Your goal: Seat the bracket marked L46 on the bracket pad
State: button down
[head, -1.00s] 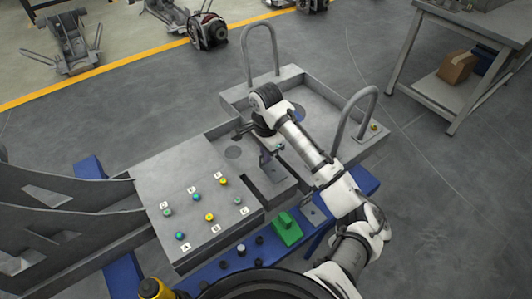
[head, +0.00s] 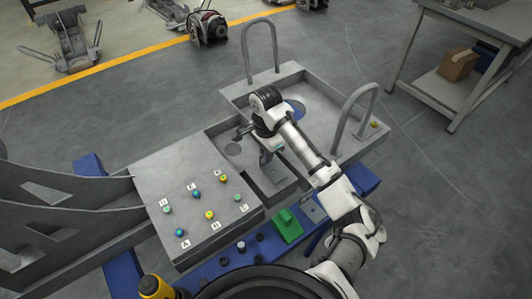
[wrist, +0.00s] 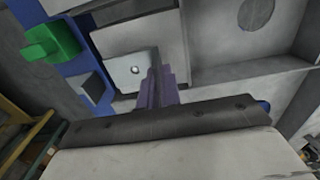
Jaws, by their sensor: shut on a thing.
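My gripper (head: 268,158) is over the middle of the grey chassis (head: 222,128), between the button panel and the recessed tray. In the wrist view its purple fingers (wrist: 157,88) are shut on the upright part of a light grey bracket. The bracket's flat foot (wrist: 133,70) has one round hole and shows left of the fingers. The L46 mark cannot be read in any view. The bracket is close over a flat grey part of the chassis; whether it touches cannot be told. The bracket pad cannot be clearly made out, as the gripper and bracket cover that area.
The panel (head: 190,170) with several coloured buttons is left of the gripper. Two tall hoop handles (head: 248,50) rise behind and right. A green block (head: 287,226) and a small grey plate (head: 313,208) lie on the blue shelf (head: 215,270) in front.

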jog(key=shift+f, duration=0.2)
jog(key=shift+f+b, duration=0.4)
jog(key=shift+f, duration=0.55)
jog(key=c, duration=1.5)
grip_release()
notch_tip(320, 180, up, 14)
jog(key=shift+f+p, duration=0.1)
jog(key=shift+p, duration=0.6)
